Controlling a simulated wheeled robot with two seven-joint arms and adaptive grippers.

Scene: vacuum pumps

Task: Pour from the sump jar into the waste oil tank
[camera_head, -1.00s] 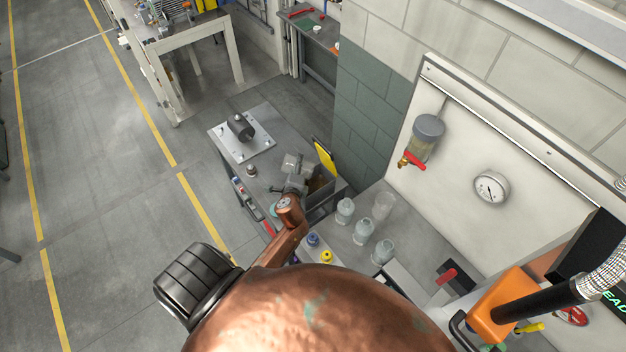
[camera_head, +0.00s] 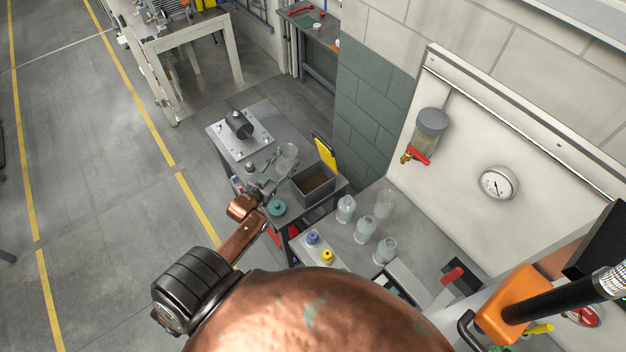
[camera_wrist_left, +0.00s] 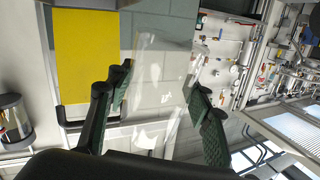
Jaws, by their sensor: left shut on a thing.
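My left gripper (camera_head: 268,187) is shut on a clear glass jar, the sump jar (camera_head: 287,157). The jar is beyond the fingers, left of the open tank and apart from it. In the left wrist view the see-through jar (camera_wrist_left: 165,65) stands between the green-padded fingers (camera_wrist_left: 160,90), and I see no dark oil in it. Its exact tilt is hard to tell. The waste oil tank (camera_head: 331,191) is a grey open box with brown liquid inside and a yellow panel (camera_head: 325,153) standing at its back. My right gripper is out of view.
A black pump (camera_head: 239,125) sits on a plate further back. Several glass jars, one being the jar (camera_head: 346,208), stand on the bench to the right. A wall panel (camera_head: 460,150) rises behind them.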

